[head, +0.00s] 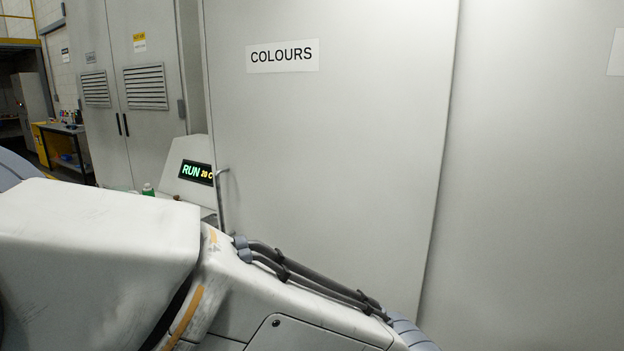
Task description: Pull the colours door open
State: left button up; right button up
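The colours door (335,150) is a large pale grey panel filling the middle of the head view, with a white label reading COLOURS (282,56) near its top. A slim metal handle (219,200) stands upright at its lower left edge. The handle's lower end is hidden behind my arm, which crosses the lower left and covers the bottom of the door. I cannot tell whether the door is fully closed or slightly ajar. Neither gripper is in view, so I cannot see whether one is at the handle.
Another grey panel (540,180) stands right of the door. A RUN display (196,172) sits just left of the handle. Grey cabinets with louvred vents (146,87) stand behind on the left. A workbench (67,130) with small items is farther back.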

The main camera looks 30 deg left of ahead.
aim_at(330, 118)
jog(key=u, duration=0.25)
jog(key=k, duration=0.45)
jog(key=u, duration=1.45)
jog(key=i, duration=0.7)
jog(key=z, duration=0.6)
jog(key=i, duration=0.5)
jog(key=z, duration=0.45)
